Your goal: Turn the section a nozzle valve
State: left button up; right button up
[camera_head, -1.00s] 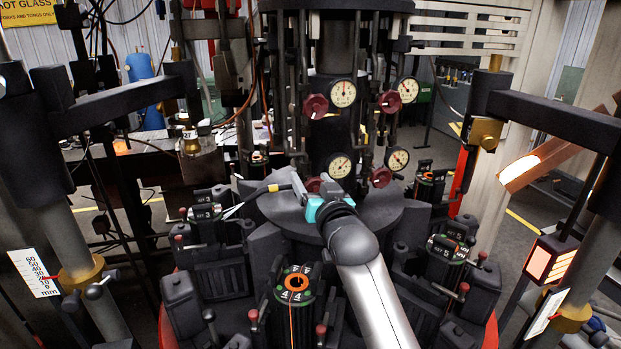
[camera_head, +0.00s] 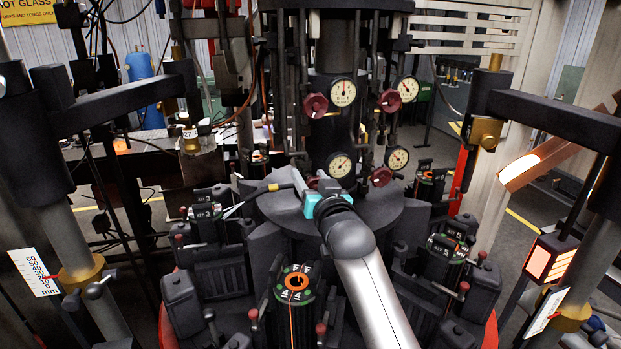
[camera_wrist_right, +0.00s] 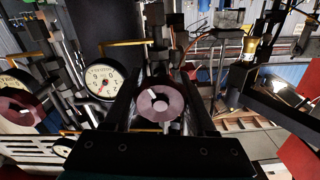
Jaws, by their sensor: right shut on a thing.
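Dark red round valve knobs sit on the central column: upper left (camera_head: 315,106), upper right (camera_head: 390,101) and lower right (camera_head: 381,176). A lower left knob is mostly hidden behind my right gripper (camera_head: 310,184). In the right wrist view, a red knob (camera_wrist_right: 160,103) with a white pointer mark lies between the two dark fingers of this gripper (camera_wrist_right: 158,112), which is shut on it. I cannot read which valve is section a's. A white dial gauge (camera_wrist_right: 104,80) is beside the held knob; in the head view it stands upper right of the gripper (camera_head: 340,165). My left gripper is not in view.
Upright pipes and rods (camera_head: 303,80) stand close around the knobs. Below is a dark round table (camera_head: 375,218) ringed by several mould blocks (camera_head: 294,283). Dark posts with side arms flank it at left (camera_head: 125,103) and right (camera_head: 545,112). A glowing orange chute (camera_head: 545,160) is at right.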

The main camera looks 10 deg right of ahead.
jog(key=shift+c, duration=0.7)
jog(key=shift+d+m+p, duration=0.1)
jog(key=shift+m+p, duration=3.2)
jog(key=shift+m, duration=1.7)
jog(key=shift+f, duration=0.1)
jog(key=o, duration=1.1)
